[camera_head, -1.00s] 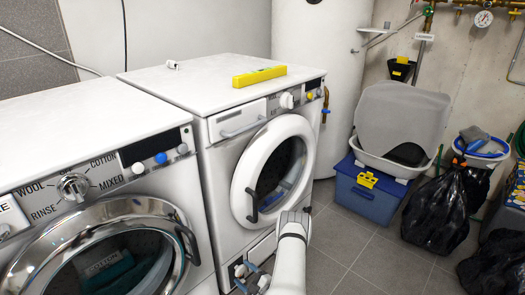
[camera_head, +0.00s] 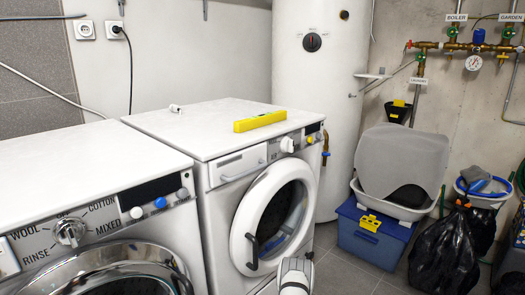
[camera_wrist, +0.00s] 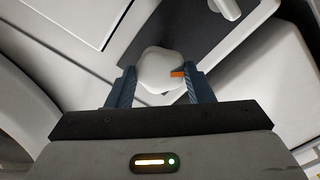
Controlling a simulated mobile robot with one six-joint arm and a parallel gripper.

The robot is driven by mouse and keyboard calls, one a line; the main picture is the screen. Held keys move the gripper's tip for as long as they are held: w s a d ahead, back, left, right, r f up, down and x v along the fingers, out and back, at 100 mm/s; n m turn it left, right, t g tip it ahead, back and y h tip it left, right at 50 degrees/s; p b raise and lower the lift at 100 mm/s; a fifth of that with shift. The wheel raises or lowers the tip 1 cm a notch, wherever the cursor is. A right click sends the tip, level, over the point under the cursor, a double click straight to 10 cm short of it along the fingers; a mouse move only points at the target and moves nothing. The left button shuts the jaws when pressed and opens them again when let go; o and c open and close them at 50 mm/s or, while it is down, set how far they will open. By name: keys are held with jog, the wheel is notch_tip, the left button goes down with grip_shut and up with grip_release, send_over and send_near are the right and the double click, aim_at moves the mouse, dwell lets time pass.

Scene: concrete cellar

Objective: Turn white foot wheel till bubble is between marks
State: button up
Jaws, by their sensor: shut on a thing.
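In the wrist view, my gripper (camera_wrist: 162,88) is shut on the white foot wheel (camera_wrist: 160,68), a rounded knob with a small orange mark (camera_wrist: 178,74) at its right side. A blue-grey finger presses each side of it. In the head view the gripper and the wheel are out of sight below the lower edge; only my white arm shows there. The yellow spirit level (camera_head: 259,121) lies on top of the right-hand washing machine (camera_head: 215,190), near its front edge. Its bubble and marks are too small to make out.
Another washing machine (camera_head: 95,180) stands to the left. A small white object (camera_head: 175,108) lies on the right machine's top. A blue box (camera_head: 370,238) with a white basin on it and a black bag (camera_head: 440,245) stand to the right. Grey tiled floor lies between.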

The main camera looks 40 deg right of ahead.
jog(key=m, duration=0.3)
jog(key=shift+b, duration=0.4)
jog(key=o, duration=1.1)
jog(key=shift+c, duration=0.2)
jog(key=shift+s, duration=0.1)
jog(key=shift+s+d, duration=0.15)
jog(key=shift+s, duration=1.3)
jog(key=shift+s+d, duration=0.1)
jog(key=shift+s, duration=1.35)
